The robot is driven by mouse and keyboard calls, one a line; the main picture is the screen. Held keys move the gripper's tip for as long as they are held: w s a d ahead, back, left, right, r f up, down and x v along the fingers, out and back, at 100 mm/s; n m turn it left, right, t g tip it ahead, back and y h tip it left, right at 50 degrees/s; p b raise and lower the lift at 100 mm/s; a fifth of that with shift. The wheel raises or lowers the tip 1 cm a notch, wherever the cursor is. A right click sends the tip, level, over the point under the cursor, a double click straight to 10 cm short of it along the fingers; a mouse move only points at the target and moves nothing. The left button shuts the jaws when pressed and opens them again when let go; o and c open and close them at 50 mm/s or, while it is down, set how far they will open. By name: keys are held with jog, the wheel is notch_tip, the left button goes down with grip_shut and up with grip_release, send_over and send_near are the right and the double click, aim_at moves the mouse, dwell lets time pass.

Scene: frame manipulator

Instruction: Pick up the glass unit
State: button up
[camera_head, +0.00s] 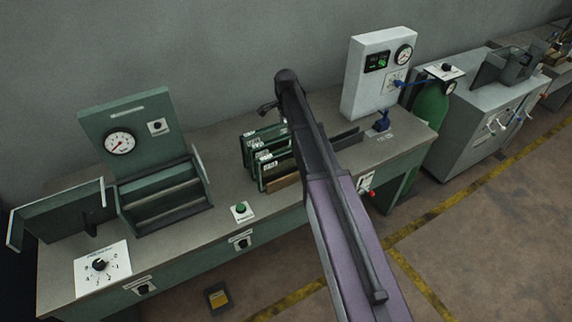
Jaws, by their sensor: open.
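Several thin upright panels with dark green edges and white labels stand close together in a rack (264,153) at the middle of the bench. They look like glass units; I cannot tell which one the task means, and the labels are too small to read. My arm crosses in front of the bench and hides the area just right of the rack.
The bench (225,165) carries a green gauge station (125,120) with a stepped holder, a dial plate (101,266) and a green button (240,209). A white gauge panel (372,75), a blue valve (382,121) and a green cylinder (430,107) stand at right.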

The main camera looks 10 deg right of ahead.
aim_at(287, 150)
jog(key=shift+f, duration=0.15)
notch_tip(287, 150, down, 8)
jog(key=b, duration=0.8)
jog(key=shift+f+b, duration=0.2)
jog(key=shift+b, duration=0.15)
dwell(0.4)
jog(key=shift+d+f+b, duration=0.15)
jog(key=shift+f+b, duration=2.45)
grip_shut()
